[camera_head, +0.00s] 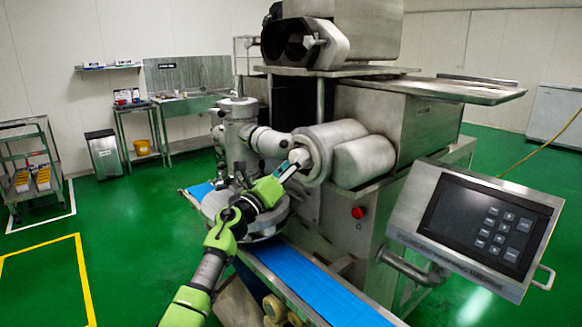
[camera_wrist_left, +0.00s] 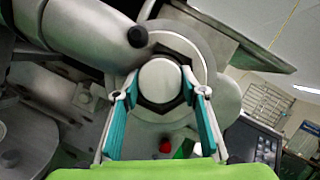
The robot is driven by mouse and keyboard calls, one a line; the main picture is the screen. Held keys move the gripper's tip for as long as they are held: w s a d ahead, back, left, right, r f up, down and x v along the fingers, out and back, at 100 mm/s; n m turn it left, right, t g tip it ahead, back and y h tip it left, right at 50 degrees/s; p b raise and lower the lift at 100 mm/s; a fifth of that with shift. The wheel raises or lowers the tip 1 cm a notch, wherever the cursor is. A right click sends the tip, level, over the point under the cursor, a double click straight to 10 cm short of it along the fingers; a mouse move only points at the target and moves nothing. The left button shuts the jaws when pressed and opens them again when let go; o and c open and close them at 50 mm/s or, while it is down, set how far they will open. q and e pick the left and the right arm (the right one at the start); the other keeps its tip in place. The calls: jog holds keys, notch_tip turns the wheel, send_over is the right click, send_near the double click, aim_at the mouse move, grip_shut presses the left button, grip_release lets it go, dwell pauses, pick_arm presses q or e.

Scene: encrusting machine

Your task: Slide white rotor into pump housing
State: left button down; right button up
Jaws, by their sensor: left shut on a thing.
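The white rotor (camera_head: 299,157) is a pale, rounded piece at the mouth of the pump housing (camera_head: 318,172), a grey metal cylinder on the front of the machine. My left gripper (camera_head: 290,169) comes up from the lower left and is shut on the rotor. In the left wrist view the rotor's round end (camera_wrist_left: 160,80) sits between the teal fingers of the gripper (camera_wrist_left: 161,92). It lines up with the dark opening of the housing (camera_wrist_left: 207,67). The rotor hides most of the opening, and I cannot tell how deep it sits. My right gripper is not in view.
A second steel cylinder (camera_head: 364,159) lies right of the housing. A control panel (camera_head: 480,222) juts out at the right. A blue conveyor belt (camera_head: 318,287) runs below. A red button (camera_head: 358,212) is on the machine front. Green floor is open at the left.

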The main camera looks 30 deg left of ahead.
pick_arm(q)
jog(key=shift+r, duration=0.15)
jog(key=c, duration=1.2)
grip_release()
jog(key=shift+o, duration=1)
jog(key=shift+s, duration=0.1)
jog(key=v, duration=0.7)
jog(key=shift+s+f, duration=0.2)
